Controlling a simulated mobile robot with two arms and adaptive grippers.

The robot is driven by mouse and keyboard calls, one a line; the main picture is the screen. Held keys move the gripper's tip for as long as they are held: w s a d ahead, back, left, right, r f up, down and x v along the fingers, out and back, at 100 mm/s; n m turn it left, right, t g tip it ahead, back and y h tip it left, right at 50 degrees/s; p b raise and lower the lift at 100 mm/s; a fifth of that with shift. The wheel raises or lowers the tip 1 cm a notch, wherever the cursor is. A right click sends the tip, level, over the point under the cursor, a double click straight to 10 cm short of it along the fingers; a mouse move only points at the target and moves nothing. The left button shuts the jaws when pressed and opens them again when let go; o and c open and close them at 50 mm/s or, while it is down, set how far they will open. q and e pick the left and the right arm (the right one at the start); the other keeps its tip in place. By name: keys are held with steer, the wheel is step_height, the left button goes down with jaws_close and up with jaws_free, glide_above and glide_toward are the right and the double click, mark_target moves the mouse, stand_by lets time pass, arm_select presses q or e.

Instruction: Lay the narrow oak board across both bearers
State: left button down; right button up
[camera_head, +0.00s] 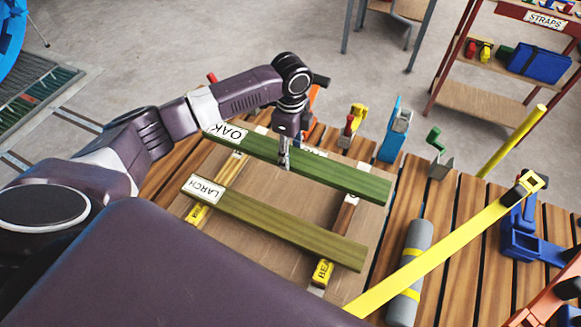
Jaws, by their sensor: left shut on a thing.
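The oak board (340,183) is a green plank with a white OAK label at its left end. My left gripper (284,163) is shut on it near its middle, from above. The board spans over the far parts of the left bearer (233,165) and the right bearer (345,213); whether it touches them I cannot tell. The LARCH board (280,222), olive green, lies nearer, across both bearers and roughly parallel to the oak board. The bearers' near ends carry yellow labels. Another white label behind the oak board is partly hidden. My right gripper is not in view.
The slatted wooden bench (405,185) holds clamps and a blue tool (395,132) along its far side. A red shelf rack (480,100) stands behind. Brown sheet between the boards is clear.

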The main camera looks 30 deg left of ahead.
mark_target(291, 155)
arm_select(q)
step_height(291, 155, down, 7)
steer(key=shift+f+p, duration=0.15)
steer(key=shift+p, duration=0.15)
steer(key=shift+f, duration=0.45)
steer(key=shift+f, duration=0.15)
steer(key=c, duration=0.9)
jaws_free()
steer(key=shift+f, duration=0.1)
steer(key=shift+r, duration=0.35)
step_height(291, 155, up, 12)
steer(key=shift+f+b, duration=0.1)
steer(key=shift+b, duration=0.8)
